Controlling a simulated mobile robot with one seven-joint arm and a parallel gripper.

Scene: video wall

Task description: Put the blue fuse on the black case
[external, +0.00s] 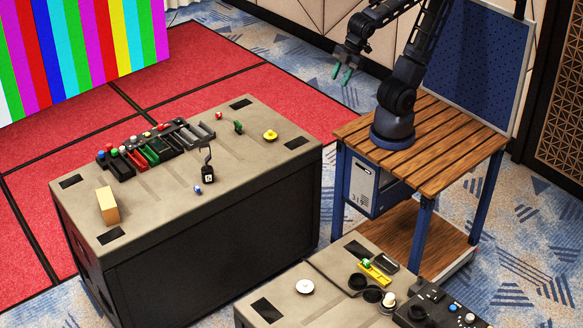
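A small blue piece (197,189), which looks like the blue fuse, lies on the top of the large grey-topped case table. A small black box (207,174) with a white label and a thin bent dark piece rising from it stands just behind and right of it. The two are apart. I cannot tell for sure whether this box is the black case; several other dark boxes stand in a row behind. My gripper (341,75) has green fingertips, hangs in the air right of and beyond the table, and is empty, with its fingers apart.
A row of dark, green and red holders (150,150) with coloured knobs stands behind. A tan block (107,205) is at the left, a yellow knob (270,134) at the right. A second table (325,295) at the front holds discs and a control panel. The first table's front right is clear.

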